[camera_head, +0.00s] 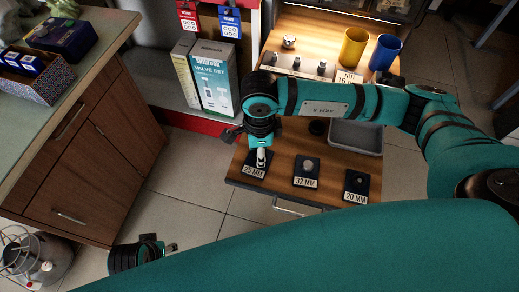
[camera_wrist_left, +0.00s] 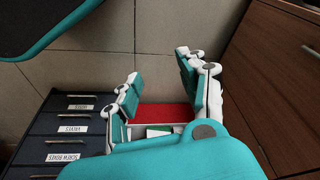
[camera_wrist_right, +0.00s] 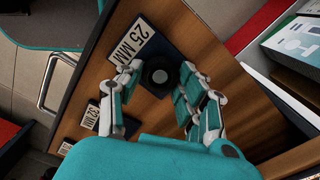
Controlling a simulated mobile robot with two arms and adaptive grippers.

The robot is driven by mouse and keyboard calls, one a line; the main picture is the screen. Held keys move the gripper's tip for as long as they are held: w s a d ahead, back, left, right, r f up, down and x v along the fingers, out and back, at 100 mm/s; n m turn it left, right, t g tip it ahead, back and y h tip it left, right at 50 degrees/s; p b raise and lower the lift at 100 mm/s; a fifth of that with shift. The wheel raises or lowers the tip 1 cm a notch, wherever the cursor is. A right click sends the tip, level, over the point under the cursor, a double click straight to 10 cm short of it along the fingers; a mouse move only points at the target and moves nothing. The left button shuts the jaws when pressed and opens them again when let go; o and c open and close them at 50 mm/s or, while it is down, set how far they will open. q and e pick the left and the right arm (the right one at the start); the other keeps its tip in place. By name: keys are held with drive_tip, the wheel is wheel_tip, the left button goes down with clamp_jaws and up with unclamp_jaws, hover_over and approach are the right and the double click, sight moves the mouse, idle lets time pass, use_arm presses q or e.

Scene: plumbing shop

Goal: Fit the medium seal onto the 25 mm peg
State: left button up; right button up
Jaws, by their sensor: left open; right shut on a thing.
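The 25 mm plate (camera_head: 256,171) is at the front left of the wooden bench, under my right gripper (camera_head: 261,158). In the right wrist view, my right gripper (camera_wrist_right: 161,70) is shut on a black ring, the medium seal (camera_wrist_right: 158,77), over the dark 25 mm plate (camera_wrist_right: 174,45). The peg is hidden apart from a possible grey spot inside the ring; I cannot tell whether the seal is around it. My left gripper (camera_head: 172,247) is low at the left, open and empty in the left wrist view (camera_wrist_left: 158,66).
The 32 mm plate (camera_head: 299,182) and the 20 mm plate (camera_head: 349,195) stand to the right. Another black ring (camera_head: 318,127) lies beside a grey tray (camera_head: 370,149). A valve box (camera_head: 213,84), yellow cup (camera_head: 353,48) and blue cup (camera_head: 385,53) are behind.

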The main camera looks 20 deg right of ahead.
drive_tip(key=o, duration=0.4)
drive_tip(key=shift+o, duration=0.4)
